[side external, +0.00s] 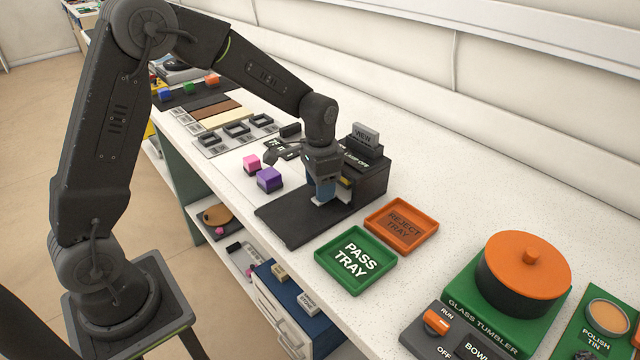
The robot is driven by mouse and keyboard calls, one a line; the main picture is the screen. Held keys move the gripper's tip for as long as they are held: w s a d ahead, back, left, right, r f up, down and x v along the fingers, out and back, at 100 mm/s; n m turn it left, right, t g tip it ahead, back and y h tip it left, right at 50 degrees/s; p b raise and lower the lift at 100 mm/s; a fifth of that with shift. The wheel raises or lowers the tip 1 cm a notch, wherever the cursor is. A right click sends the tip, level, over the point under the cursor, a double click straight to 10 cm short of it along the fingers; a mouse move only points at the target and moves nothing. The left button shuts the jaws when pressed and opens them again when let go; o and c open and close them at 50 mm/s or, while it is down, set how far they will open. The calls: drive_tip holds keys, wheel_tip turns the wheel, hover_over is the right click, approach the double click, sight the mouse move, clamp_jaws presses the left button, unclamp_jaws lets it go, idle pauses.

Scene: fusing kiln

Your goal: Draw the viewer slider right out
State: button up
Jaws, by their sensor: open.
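My gripper (322,203) points down just in front of the box, over the plate, and is open. I cannot make out the slider; my gripper and wrist cover much of the box's front. A small yellow patch (346,182) shows beside the fingers. I cannot tell whether the fingers touch anything.
A purple cube (269,179) and a pink cube (251,163) stand left of the plate. The green pass tray (354,284) and orange reject tray (432,238) lie to the right, both without contents. A glass tumbler (525,275) stands farther right. The wall is behind.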

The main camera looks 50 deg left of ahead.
clamp_jaws()
idle(0.5)
